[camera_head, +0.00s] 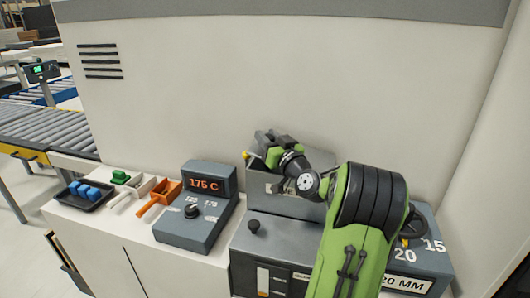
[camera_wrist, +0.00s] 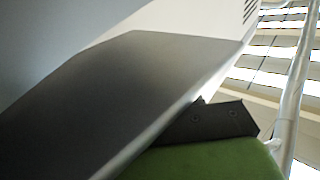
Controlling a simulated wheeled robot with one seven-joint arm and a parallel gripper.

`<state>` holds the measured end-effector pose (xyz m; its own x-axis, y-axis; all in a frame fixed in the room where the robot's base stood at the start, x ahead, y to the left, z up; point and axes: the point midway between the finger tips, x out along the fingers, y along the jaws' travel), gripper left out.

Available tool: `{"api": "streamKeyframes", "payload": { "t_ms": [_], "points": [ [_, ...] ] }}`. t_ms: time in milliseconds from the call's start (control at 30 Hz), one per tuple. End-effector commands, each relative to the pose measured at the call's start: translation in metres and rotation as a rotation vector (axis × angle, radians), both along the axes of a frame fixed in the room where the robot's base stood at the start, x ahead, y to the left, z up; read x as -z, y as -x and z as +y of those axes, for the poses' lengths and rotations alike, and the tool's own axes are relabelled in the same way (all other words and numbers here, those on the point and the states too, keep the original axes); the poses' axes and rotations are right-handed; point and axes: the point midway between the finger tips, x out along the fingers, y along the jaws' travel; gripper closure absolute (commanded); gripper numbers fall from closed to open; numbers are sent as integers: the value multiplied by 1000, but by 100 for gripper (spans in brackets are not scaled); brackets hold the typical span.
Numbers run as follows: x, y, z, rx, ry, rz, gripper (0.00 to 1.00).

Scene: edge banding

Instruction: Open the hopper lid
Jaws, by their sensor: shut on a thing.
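The hopper (camera_head: 258,188) is a grey box on top of the dark machine block in the head view, partly hidden by my arm. My gripper (camera_head: 262,145) is at the hopper's upper left edge, beside a small yellow piece (camera_head: 246,155). In the wrist view the hopper lid (camera_wrist: 125,85) appears as a large dark flat panel close to the camera, slanting across the picture. Part of my green and black gripper lies at its lower right. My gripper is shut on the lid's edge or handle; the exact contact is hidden. How far the lid stands open is unclear.
A grey control box (camera_head: 200,225) showing 175 C stands left of the hopper. An orange scoop (camera_head: 162,195), a green-topped item (camera_head: 122,178) and a black tray (camera_head: 75,205) with blue pieces are further left. A pale cabinet wall (camera_head: 290,75) rises behind.

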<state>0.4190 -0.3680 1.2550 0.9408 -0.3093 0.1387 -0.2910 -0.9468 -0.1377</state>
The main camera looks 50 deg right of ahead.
Motion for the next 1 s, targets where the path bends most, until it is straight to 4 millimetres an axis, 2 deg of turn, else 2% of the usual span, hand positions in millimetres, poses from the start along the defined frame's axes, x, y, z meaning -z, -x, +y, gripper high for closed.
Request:
{"api": "streamKeyframes", "payload": {
  "t_ms": [267,600,1000],
  "points": [
    [-43,23,-11,-1,-112,-230,100],
    [-90,64,-33,-1,-263,-516,100],
    [-123,126,-66,2,-440,-853,100]
  ]
}}
